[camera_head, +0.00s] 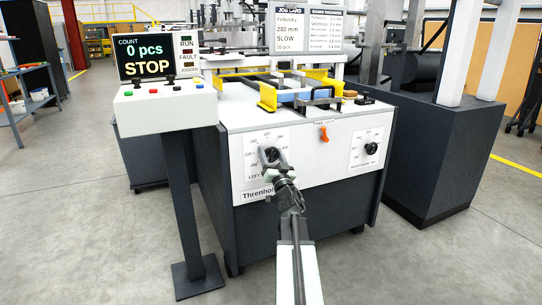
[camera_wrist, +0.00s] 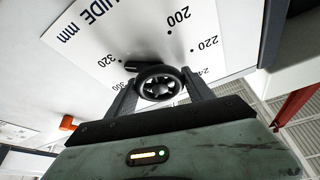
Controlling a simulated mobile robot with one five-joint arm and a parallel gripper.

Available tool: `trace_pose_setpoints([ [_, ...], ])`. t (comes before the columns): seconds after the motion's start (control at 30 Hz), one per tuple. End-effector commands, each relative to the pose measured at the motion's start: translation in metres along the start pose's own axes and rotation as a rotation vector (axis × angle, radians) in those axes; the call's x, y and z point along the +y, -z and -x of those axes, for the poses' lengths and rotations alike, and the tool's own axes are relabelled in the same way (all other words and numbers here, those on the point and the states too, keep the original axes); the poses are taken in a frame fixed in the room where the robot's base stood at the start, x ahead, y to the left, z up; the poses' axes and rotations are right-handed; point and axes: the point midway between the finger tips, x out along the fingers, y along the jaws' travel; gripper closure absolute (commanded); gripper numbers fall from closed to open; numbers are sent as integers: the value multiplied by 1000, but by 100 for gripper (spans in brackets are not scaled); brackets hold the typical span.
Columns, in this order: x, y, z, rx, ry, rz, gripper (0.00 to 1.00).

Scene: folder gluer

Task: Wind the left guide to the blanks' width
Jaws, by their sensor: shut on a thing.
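The left guide's black handwheel (camera_wrist: 160,84) sits on a white dial plate (camera_wrist: 95,35) marked "GUIDE mm", with 200, 220, 320 and other partly hidden figures. My gripper (camera_wrist: 163,80) is shut on the handwheel, one finger on each side of its rim. A black crank grip (camera_wrist: 146,67) sticks out on the dial side, between 320 and 200. The yellow left guide (camera_head: 267,97) stands on the machine top, left of the light blue blanks (camera_head: 296,97). The job card (camera_head: 306,29) reads 280 mm, SLOW.
A second black knob (camera_head: 372,148) is on the front panel's right, and an orange lever (camera_head: 323,133) is between the dials. The console screen (camera_head: 149,56) shows 0 pcs, STOP. Its post (camera_head: 185,210) stands left of my arm. Floor is clear in front.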

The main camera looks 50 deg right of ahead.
Motion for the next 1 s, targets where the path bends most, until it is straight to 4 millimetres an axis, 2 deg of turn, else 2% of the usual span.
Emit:
trace_pose_setpoints([
  [1.0,-3,2,-2,1,357,857,80],
])
